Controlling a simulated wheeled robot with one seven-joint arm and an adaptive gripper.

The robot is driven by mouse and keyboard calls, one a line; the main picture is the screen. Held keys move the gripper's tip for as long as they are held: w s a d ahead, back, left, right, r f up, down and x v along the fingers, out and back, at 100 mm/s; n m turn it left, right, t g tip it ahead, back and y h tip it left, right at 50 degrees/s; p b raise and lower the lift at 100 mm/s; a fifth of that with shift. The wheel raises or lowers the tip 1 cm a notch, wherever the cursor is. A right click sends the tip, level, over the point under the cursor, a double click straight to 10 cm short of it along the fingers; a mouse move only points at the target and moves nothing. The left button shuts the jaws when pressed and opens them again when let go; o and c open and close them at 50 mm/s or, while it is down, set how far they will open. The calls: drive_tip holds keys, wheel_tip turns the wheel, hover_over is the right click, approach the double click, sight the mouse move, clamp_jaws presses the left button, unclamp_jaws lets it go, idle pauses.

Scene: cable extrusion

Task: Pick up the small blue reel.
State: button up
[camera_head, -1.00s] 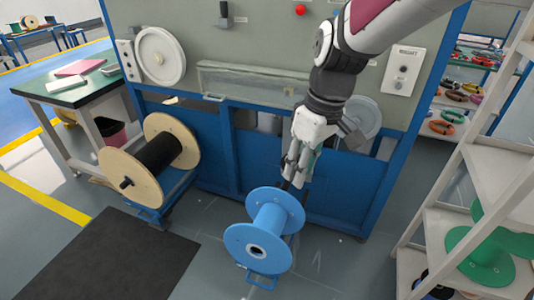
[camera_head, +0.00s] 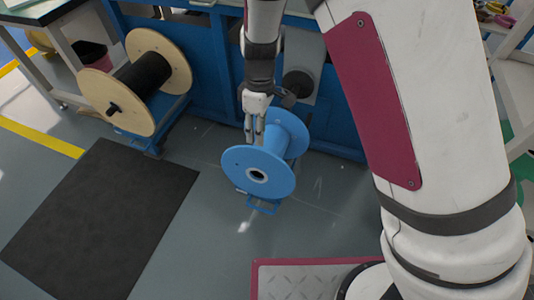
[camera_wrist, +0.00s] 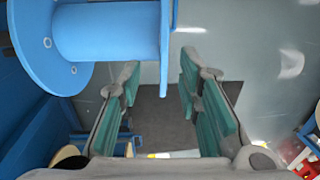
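The small blue reel (camera_head: 276,180) lies on its side with its two flanges upright, on a low blue stand (camera_head: 263,206) on the floor. My gripper (camera_head: 255,136) hangs down at the reel, its fingers overlapping the near flange's upper edge in the head view. The reel (camera_wrist: 105,32) fills the upper left there, and one flange edge lies ahead of the gap between the fingers. I cannot tell whether the fingers touch the reel.
A larger wooden reel (camera_head: 117,97) with black cable sits on a blue cart at the left. A dark mat (camera_head: 100,222) lies on the floor. A blue machine (camera_head: 206,75) stands behind the reel. Shelving (camera_head: 515,85) is at the right. Bare floor lies in front of the reel.

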sight(258, 148)
drive_tip(key=f, duration=0.2)
drive_tip(key=s+f+b, duration=0.1)
drive_tip(key=f, duration=0.2)
drive_tip(key=f+b, duration=0.1)
drive_tip(key=f, duration=0.1)
drive_tip(key=shift+s+a+f, duration=0.15)
drive_tip(key=shift+a, duration=0.05)
clamp_jaws()
